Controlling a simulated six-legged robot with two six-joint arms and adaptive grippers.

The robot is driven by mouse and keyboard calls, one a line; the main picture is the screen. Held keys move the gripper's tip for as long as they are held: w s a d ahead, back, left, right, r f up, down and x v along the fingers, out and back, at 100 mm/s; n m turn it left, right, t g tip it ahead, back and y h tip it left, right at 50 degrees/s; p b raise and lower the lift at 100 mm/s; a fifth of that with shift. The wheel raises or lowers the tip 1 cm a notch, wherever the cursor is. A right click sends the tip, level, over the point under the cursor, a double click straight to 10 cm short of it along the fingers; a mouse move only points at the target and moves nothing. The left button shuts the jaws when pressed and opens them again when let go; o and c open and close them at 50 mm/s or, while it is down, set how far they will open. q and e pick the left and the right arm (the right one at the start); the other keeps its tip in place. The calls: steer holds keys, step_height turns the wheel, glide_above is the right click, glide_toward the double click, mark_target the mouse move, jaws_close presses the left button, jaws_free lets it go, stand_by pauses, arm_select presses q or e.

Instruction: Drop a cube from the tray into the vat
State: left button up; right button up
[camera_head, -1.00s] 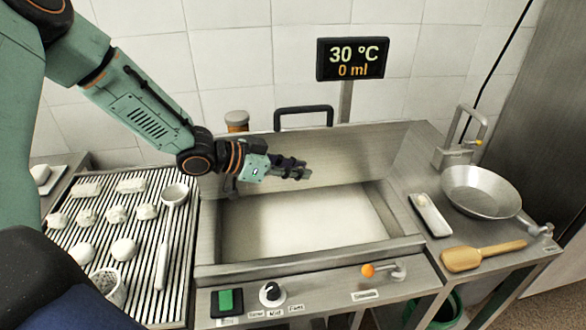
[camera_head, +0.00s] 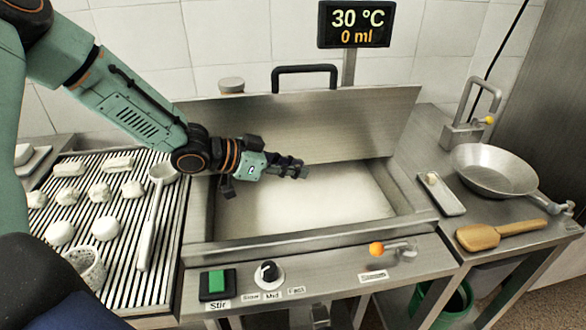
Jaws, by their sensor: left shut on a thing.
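The vat (camera_head: 209,249) is a rectangular steel basin in the middle, with a pale white surface inside. Its raised steel lid (camera_head: 345,120) with a black handle stands behind the opening. The small steel tray (camera_head: 447,202) lies on the right-hand counter, and a small whitish cube (camera_head: 432,179) is at its far end. My left gripper (camera_head: 300,170) is over the vat, with its dark fingers together. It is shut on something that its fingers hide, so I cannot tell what. My right gripper is not in view.
A pan (camera_head: 490,171) and a wooden paddle (camera_head: 500,231) are on the right counter. A ribbed board (camera_head: 125,245) with pale lumps and a ladle (camera_head: 153,222) is at left. A display (camera_head: 356,24) reads 30 °C, 0 ml. An orange-knobbed lever (camera_head: 376,249) is in front.

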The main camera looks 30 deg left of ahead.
arm_select(q)
steer(key=shift+s+d+f, duration=0.15)
steer(key=shift+f, duration=0.05)
steer(key=o, duration=0.3)
steer(key=shift+w+a+f, duration=0.1)
steer(key=shift+w+a, duration=0.1)
steer(key=shift+a, duration=0.05)
steer(key=o, duration=0.5)
steer(key=shift+s+d, duration=0.15)
steer(key=shift+d, duration=0.05)
steer(key=shift+o, duration=0.2)
steer(key=shift+a, duration=0.15)
steer(key=shift+r, duration=0.3)
step_height(320, 180, up, 10)
steer(key=shift+f, duration=0.2)
